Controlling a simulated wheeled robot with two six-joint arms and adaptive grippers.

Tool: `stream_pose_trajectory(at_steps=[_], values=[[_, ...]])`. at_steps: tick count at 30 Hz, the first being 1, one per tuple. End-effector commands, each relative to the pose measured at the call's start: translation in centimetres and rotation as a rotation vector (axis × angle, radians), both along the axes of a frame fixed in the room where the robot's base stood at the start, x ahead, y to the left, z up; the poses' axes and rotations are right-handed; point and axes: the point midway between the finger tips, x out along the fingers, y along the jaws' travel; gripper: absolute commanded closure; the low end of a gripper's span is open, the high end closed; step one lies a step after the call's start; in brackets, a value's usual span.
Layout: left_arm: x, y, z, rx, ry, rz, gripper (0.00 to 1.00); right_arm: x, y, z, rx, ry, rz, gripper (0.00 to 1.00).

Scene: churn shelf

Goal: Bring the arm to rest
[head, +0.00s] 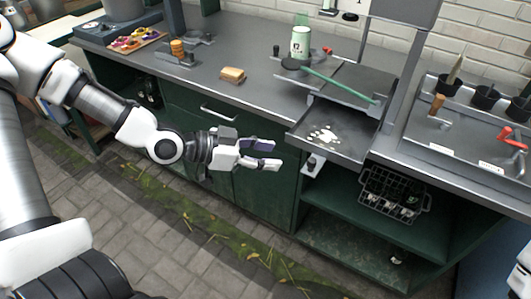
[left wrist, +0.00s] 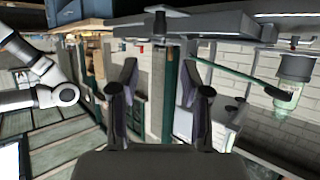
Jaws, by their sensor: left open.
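My left arm reaches in from the left in the head view. Its gripper (head: 274,154) is open with nothing between the fingers. It hangs in free air in front of the green cabinet (head: 262,190), below the counter's front edge and left of the grey tray. In the left wrist view the two dark fingers (left wrist: 160,72) stand apart and the gap holds no object. White arm links show at the left of that view. My right gripper does not show in the head view, and I cannot make it out in the left wrist view.
A grey tray (head: 345,148) with white bits juts out right of my left gripper. A green-handled tool (head: 335,83) lies above it near a pale green jar (head: 300,42). A sandwich-like block (head: 232,75) sits on the counter. A black wire basket (head: 392,195) stands on the lower shelf.

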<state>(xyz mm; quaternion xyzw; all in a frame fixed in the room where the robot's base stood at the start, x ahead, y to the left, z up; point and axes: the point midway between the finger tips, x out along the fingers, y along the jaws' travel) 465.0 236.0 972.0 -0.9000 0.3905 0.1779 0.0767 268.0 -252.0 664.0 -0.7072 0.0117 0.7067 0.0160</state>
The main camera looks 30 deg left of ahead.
Motion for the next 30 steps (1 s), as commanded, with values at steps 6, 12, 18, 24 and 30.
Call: stream_pose_trajectory(at_steps=[6, 12, 18, 24, 30], values=[[-0.1, 0.1, 0.0, 0.001, 0.001, -0.002, 0.53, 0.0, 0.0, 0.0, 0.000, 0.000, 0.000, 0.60], [-0.1, 0.1, 0.0, 0.000, 0.000, -0.002, 0.53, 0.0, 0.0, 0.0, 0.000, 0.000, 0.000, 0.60], [-0.5, 0.0, -1.0, 0.003, 0.027, -0.004, 0.53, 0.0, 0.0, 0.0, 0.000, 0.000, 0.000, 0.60], [-5.8, -1.5, -11.8, 0.176, 0.325, -0.113, 0.53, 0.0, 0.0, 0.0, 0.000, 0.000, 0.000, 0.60], [-15.5, -2.4, -24.1, 0.371, 0.825, -0.050, 0.53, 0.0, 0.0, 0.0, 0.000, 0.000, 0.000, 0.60]])
